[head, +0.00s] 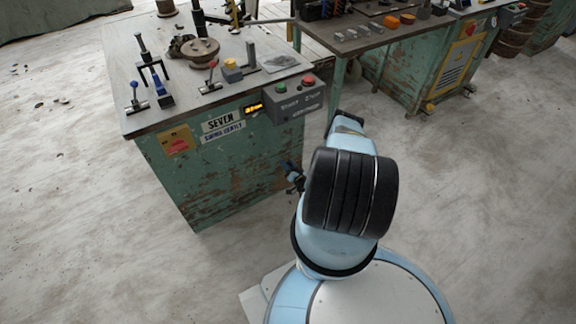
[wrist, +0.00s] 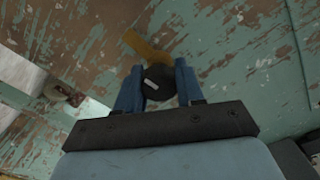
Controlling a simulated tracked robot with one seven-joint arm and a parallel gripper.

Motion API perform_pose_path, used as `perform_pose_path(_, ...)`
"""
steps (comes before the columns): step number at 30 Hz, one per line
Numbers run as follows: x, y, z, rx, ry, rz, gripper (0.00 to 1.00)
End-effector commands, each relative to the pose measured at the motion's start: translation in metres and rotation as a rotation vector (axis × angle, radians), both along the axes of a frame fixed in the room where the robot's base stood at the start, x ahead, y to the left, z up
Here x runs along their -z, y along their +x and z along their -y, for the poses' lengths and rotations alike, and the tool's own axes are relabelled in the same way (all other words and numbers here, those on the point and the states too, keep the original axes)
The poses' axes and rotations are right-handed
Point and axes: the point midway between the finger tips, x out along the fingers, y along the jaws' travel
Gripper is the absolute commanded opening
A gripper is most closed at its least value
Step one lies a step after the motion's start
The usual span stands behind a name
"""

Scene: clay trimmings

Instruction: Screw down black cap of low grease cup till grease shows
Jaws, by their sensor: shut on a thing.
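The black cap (wrist: 158,84) is a dark round knob with a small pale mark on its face, in the middle of the wrist view. My gripper (wrist: 158,88) has its two blue fingers on either side of the cap and is shut on it. A yellow-brown piece (wrist: 146,46) shows just beyond the cap against the worn green panel; I cannot tell whether it is part of the cup or grease. In the head view my gripper (head: 292,176) is low at the right side of the green cabinet (head: 215,180); the cap cannot be made out there.
The cabinet's top (head: 190,85) carries levers, clamps and a round brown wheel (head: 201,50). A control box (head: 293,96) with green and red buttons hangs at its front edge. A second green bench (head: 400,85) stands behind at right.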

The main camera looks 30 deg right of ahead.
Motion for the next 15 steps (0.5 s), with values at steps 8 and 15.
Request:
perform_pose_path(8, 0.0021, -0.002, 0.0032, 0.005, 0.261, -0.012, 0.07)
perform_pose_path(15, 0.0025, -0.002, 0.0041, 0.006, 0.487, -0.018, 0.07)
